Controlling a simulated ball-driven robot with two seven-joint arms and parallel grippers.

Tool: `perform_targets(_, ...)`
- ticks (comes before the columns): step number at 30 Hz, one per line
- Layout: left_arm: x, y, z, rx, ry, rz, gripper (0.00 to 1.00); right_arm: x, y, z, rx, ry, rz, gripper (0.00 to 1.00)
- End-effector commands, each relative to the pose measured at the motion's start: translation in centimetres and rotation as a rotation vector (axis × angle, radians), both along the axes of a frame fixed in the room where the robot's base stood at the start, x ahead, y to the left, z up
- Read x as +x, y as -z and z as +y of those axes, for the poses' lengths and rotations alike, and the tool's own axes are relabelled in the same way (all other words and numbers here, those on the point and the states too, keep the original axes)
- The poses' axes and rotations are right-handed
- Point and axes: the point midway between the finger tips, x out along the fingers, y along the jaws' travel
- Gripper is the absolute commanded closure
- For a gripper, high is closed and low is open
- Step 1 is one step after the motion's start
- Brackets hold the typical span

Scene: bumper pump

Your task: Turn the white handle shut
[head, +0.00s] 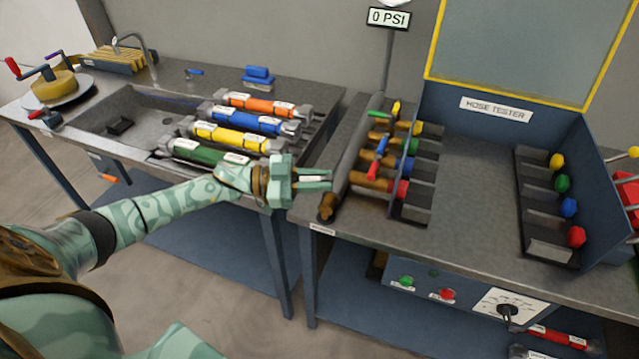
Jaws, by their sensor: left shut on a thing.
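My left gripper (328,180) reaches in from the left over the gap between the two tables, beside the near end of the grey manifold pipe (352,155). It is shut on a small pale piece (312,178), which looks like the white handle. The fingers hide most of it, so I cannot tell its angle. A brass fitting (328,205) sits at the pipe's near end, just past the fingertips. A gauge sign (388,18) above reads 0 PSI. My right gripper is not in view.
Smaller green (379,114), blue (381,144) and red (374,170) handles stand on brass valves along the pipe. The left table holds orange, blue, yellow and green cylinders (240,140) close to my forearm. The hose tester's middle surface (480,170) is clear.

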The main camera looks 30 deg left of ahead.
Motion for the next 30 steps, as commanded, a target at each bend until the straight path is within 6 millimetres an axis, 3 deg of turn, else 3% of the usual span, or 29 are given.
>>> perform_targets(13,0.1,-0.1,0.2,0.004,0.006,-0.004,1.0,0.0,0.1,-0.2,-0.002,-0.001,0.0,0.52)
perform_targets(14,0.2,-0.1,0.2,0.004,0.006,-0.004,0.79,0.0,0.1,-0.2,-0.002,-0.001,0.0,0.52)
perform_targets(15,0.1,-0.1,0.2,0.004,0.006,-0.004,0.68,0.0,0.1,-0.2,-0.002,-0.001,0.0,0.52)
perform_targets(16,0.1,-0.1,0.2,0.004,0.007,-0.004,0.63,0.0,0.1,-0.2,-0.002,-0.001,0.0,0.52)
perform_targets(25,0.0,0.0,0.2,0.002,0.008,-0.001,0.63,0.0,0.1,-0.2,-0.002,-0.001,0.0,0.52)
perform_targets(30,-1.1,0.1,2.0,0.004,0.007,0.002,0.63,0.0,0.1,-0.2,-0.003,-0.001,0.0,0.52)
